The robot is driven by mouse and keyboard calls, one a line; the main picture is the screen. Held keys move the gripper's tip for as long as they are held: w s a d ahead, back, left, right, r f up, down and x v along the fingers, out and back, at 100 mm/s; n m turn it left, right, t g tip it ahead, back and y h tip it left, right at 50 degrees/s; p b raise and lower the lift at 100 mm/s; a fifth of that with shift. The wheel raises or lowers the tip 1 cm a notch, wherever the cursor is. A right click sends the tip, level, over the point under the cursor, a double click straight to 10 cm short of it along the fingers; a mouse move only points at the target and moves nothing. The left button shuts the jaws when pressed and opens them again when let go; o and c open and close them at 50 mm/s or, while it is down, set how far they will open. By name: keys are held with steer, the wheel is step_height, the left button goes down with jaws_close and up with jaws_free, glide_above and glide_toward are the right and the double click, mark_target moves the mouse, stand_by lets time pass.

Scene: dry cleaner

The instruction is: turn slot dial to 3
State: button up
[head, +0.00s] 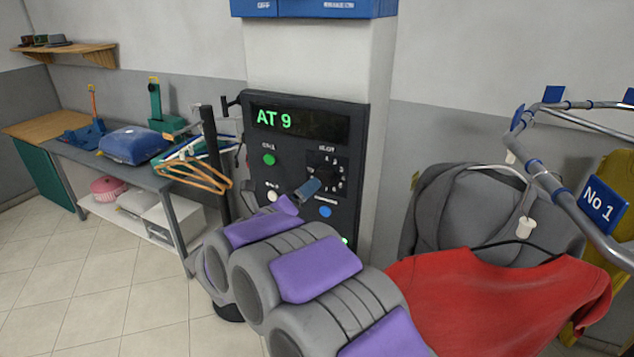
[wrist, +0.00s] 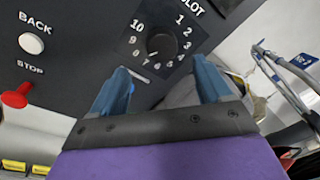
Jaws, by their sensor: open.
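The slot dial (wrist: 161,46) is a round black knob ringed by white numbers on the dark control panel (wrist: 75,62). A short pale mark on the knob points to the lower left, roughly at 7 or 8. My gripper (wrist: 162,74) is open, its two blue fingers just below the dial in the wrist view, one to each side, with nothing between them. I cannot tell whether they touch the panel. In the head view my gripper (head: 308,190) is in front of the panel and partly hides the dial area. The panel's green display (head: 274,119) reads "AT 9".
A rail (head: 580,215) with hanging garments is at right; a table with hangers (head: 200,172) is at left.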

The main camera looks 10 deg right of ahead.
mark_target(321, 178)
steer(key=x, duration=0.7)
steer(key=shift+w+d, duration=0.1)
steer(key=shift+w, duration=0.1)
steer(key=c, duration=1)
steer(key=shift+c, duration=0.2)
steer(key=shift+n, duration=0.3)
